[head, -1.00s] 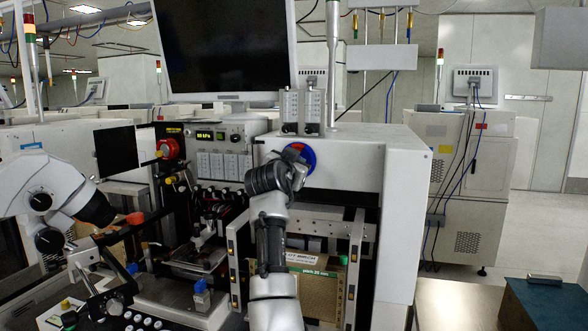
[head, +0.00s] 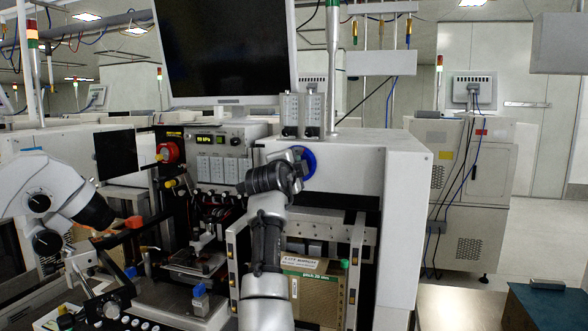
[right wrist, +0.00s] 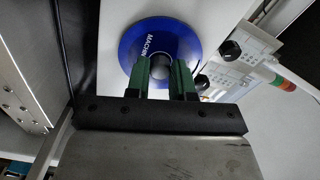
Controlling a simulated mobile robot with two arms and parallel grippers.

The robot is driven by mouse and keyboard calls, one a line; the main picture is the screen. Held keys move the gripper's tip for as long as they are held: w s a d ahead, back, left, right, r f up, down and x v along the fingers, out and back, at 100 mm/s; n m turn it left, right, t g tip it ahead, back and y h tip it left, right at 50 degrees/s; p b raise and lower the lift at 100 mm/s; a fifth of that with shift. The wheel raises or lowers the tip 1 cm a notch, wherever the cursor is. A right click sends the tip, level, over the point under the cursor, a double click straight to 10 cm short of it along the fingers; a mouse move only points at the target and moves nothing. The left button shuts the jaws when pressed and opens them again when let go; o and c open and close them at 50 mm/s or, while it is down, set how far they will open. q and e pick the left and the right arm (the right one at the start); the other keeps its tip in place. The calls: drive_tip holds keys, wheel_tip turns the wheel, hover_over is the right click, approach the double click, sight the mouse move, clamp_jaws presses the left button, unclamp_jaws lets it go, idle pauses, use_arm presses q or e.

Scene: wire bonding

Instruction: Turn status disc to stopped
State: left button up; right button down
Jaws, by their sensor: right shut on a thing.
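The status disc (head: 309,163) is a round disc on the pale front panel of the machine, to the right of the small control unit. Its visible face is blue in the head view, partly hidden by my right gripper (head: 297,163). In the right wrist view the disc (right wrist: 183,38) is blue with white lettering, only partly readable, at its left side. My right gripper (right wrist: 160,78) is shut on the disc's grey centre knob (right wrist: 159,62), with a green finger on each side. My left gripper is not in view.
A large dark monitor (head: 226,48) stands above the machine. A red knob (head: 168,152) and a gauge unit (head: 222,142) are left of the disc. A microscope (head: 45,195) is at the far left. An open magazine bay with a box (head: 318,283) lies below.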

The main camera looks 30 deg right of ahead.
drive_tip(key=m, duration=0.4)
drive_tip(key=shift+f+m, duration=0.2)
drive_tip(key=shift+m, duration=0.2)
idle(0.4)
drive_tip(key=c, duration=1)
unclamp_jaws()
drive_tip(key=shift+r, duration=0.15)
drive_tip(key=b+v, duration=0.3)
drive_tip(key=v, duration=0.7)
drive_tip(key=shift+s+a+b, duration=0.25)
drive_tip(key=shift+a+b, duration=0.05)
